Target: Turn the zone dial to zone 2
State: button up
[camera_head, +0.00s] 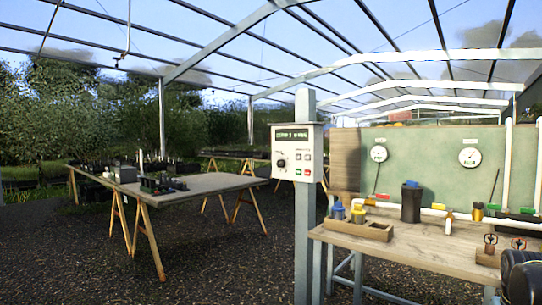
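A pale control box (287,143) is mounted on a grey post left of the workbench. The zone dial, a small black knob (281,164), sits on the left of its face. I cannot make out the knob's pointer or its markings. A dark display (293,136) with green text is above it; the text is too small to read surely. Small buttons are to the right of the knob, with a green and a red one lower down. My gripper is not seen in this view, and nothing touches the dial.
A wooden workbench (420,249) stands at the right, with a wooden tray (372,231), a black container (411,204) and white pipes. Dark rounded shapes (524,275) fill the lower right corner; I cannot tell what they are. A trestle table (205,184) stands left. Gravel floor lies open between.

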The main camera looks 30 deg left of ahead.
aim_at(280, 164)
jog(key=u, duration=1.3)
